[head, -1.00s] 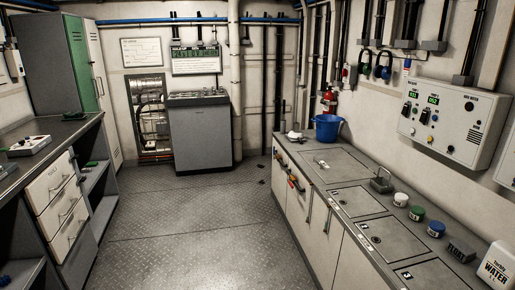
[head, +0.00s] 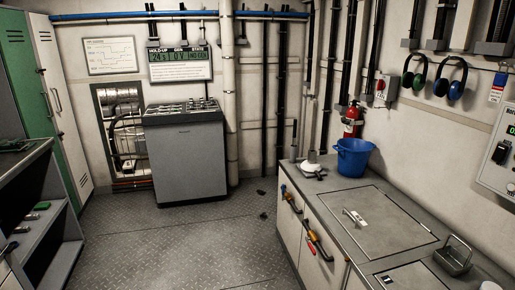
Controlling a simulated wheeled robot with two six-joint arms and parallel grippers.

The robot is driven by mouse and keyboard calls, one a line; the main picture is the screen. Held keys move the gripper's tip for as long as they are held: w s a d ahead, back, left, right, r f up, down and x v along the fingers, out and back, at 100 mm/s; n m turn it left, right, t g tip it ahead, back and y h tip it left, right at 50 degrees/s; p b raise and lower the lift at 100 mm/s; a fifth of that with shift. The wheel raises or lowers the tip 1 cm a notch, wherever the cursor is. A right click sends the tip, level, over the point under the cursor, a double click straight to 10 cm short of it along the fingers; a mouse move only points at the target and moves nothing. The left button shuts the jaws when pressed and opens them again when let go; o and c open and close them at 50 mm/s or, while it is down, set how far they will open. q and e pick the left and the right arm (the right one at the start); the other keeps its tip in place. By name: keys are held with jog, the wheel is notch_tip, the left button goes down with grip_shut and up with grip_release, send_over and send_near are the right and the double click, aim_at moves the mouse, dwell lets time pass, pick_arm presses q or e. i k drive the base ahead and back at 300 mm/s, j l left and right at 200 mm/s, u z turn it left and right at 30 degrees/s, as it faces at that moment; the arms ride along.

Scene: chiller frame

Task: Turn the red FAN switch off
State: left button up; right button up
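A small grey box with a red part (head: 382,89) is fixed to the right wall, above and right of the red fire extinguisher. I cannot read a FAN label on it, nor tell its on or off position. A grey wall control panel (head: 497,160) is cut off by the right edge, with a black switch and a bit of green display showing. Neither of my grippers is in view.
A counter (head: 335,235) runs along the right wall, with a blue bucket (head: 353,160) on it. A grey console (head: 188,165) stands at the back beside an open wall recess (head: 121,135). Open shelves (head: 40,235) stand at left.

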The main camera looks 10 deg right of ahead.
aim_at(381, 85)
jog(key=i+j+z, duration=0.15)
jog(key=i+z, duration=0.25)
jog(key=i, duration=0.2)
jog(key=i+j+z, duration=0.4)
jog(key=i, duration=0.15)
jog(key=i+j+z, duration=0.4)
jog(key=i, duration=0.15)
